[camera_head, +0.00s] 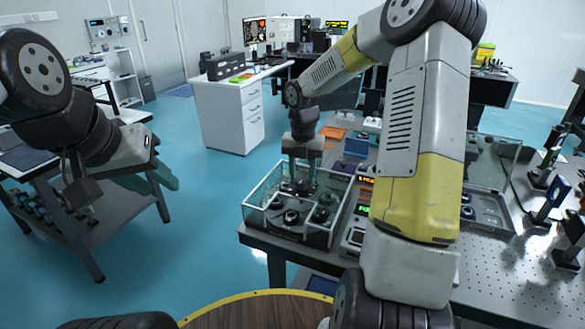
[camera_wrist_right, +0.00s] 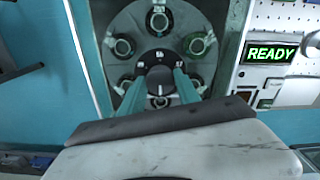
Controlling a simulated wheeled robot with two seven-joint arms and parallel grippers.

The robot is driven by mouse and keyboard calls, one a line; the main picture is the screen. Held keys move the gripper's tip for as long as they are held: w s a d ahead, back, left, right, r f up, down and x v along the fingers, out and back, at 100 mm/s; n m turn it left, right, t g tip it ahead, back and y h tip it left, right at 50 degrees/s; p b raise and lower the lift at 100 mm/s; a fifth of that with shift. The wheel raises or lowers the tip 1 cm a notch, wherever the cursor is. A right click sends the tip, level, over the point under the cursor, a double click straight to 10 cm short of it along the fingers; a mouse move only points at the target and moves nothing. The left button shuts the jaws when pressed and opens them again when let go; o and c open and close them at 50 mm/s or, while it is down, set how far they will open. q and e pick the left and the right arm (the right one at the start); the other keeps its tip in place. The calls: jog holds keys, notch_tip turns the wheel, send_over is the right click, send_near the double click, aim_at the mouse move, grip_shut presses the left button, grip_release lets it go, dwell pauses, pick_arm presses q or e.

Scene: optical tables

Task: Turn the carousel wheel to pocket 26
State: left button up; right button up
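The carousel wheel (camera_wrist_right: 122,83) is a dark round plate with several ringed pockets around a central dark hub knob (camera_wrist_right: 160,82). In the head view the wheel (camera_head: 310,233) lies inside a clear-walled box. My right gripper (camera_head: 303,187) reaches down into the box. In the right wrist view its two teal fingers (camera_wrist_right: 160,88) stand on either side of the knob, close to it; whether they press on it I cannot tell. Small white marks on the hub are too small to read surely. My left gripper (camera_head: 160,181) hangs at the left, away from the box, seen side-on.
A panel with a green READY display (camera_wrist_right: 270,53) stands right of the wheel. The clear box (camera_head: 254,222) sits at the left edge of the perforated optical table (camera_head: 505,285). Several instruments stand further right. A dark side table (camera_head: 125,215) is below my left arm.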

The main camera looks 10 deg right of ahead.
jog(key=o, duration=0.4)
jog(key=shift+c, duration=0.2)
jog(key=shift+r, duration=0.1)
notch_tip(320, 180, up, 8)
jog(key=shift+f, duration=0.25)
jog(key=shift+r, duration=0.1)
